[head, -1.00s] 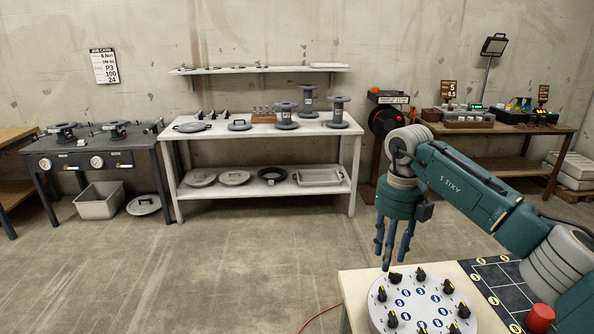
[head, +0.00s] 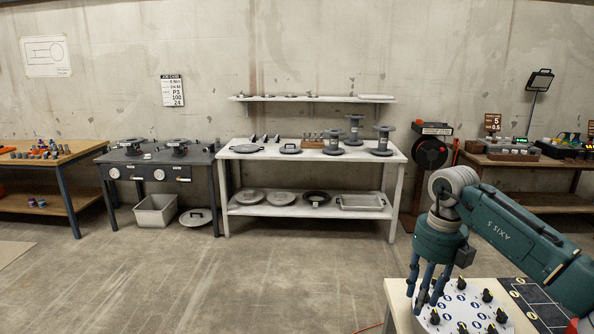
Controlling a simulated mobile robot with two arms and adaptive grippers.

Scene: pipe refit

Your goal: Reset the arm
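My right arm comes in from the right in the head view, teal with grey joints. I cannot tell whether the fingertips touch the plate. My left gripper is not in view.
The round white plate (head: 460,322) sits on a light table (head: 395,296) at lower right. A white bench (head: 232,153) with flanges and pipe spools stands by the back wall. A dark bench (head: 150,158) with gauges and a wooden table (head: 62,158) stand left. The middle floor is clear.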

